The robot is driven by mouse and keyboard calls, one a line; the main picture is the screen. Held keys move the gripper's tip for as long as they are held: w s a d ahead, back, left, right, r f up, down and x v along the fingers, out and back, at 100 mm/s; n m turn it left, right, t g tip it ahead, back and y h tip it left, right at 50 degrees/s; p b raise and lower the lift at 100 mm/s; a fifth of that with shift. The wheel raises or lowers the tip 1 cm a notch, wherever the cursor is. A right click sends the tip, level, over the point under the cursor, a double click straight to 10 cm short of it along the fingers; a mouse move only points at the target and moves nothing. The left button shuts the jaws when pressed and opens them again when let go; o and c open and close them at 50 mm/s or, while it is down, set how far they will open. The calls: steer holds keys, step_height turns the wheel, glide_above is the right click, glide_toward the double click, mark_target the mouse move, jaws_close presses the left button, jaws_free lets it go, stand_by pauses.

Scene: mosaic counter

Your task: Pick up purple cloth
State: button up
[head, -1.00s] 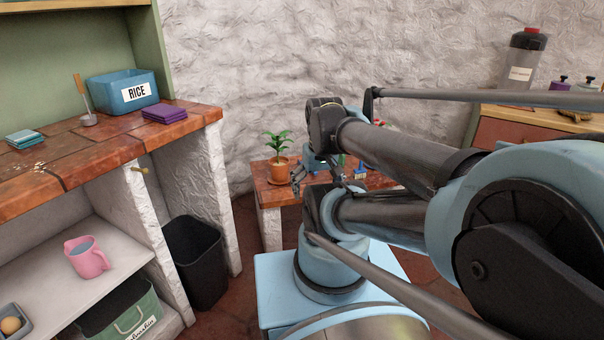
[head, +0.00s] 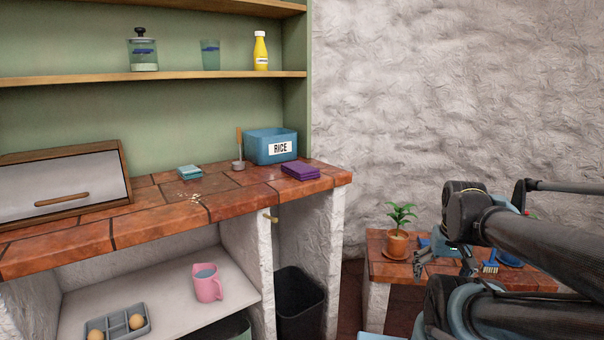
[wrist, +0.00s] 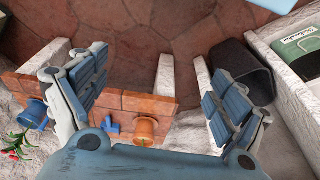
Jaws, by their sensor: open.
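The purple cloth (head: 300,170) lies folded in a small flat stack on the tiled counter (head: 240,203), near its right end and just in front of the blue rice box. My gripper (head: 445,262) is at the right of the head view, well away from the cloth, in front of the low tiled table. In the wrist view my gripper (wrist: 158,92) has its two fingers wide apart with nothing between them. The cloth does not show in the wrist view.
The rice box (head: 271,147), a wooden-handled scoop (head: 239,150) and a teal folded cloth (head: 189,172) are near the purple cloth. A potted plant (head: 396,245) stands on the low table. A black bin (head: 299,304) is beneath the counter.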

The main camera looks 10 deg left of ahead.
steer(key=shift+o, duration=0.4)
steer(key=shift+s+r, duration=0.2)
steer(key=w+a+r+n+y, duration=0.1)
steer(key=w+a+r+n, duration=0.1)
steer(key=w+a+r, duration=0.7)
steer(key=w+a+r+n, duration=0.3)
steer(key=w+a+r, duration=0.2)
steer(key=w+r, duration=0.45)
steer(key=w+a+r+n+t+y, duration=0.15)
steer(key=w+a+r, duration=0.35)
steer(key=a+r, duration=0.6)
steer(key=w+a+r+n, duration=0.1)
steer(key=w+a+r, duration=0.1)
steer(key=a, duration=0.6)
steer(key=w+a+r+n, duration=0.1)
steer(key=a+r+n, duration=0.1)
steer(key=a, duration=0.6)
glide_above(301, 166)
steer(key=s+d, duration=0.2)
steer(key=shift+m+g+y, duration=0.25)
steer(key=shift+g+y, duration=0.1)
steer(key=f, duration=1)
steer(key=shift+w+a+f, duration=0.15)
steer(key=shift+w+f, duration=0.05)
steer(key=shift+f, duration=0.05)
steer(key=shift+s+x, duration=0.2)
steer(key=shift+x, duration=2.8)
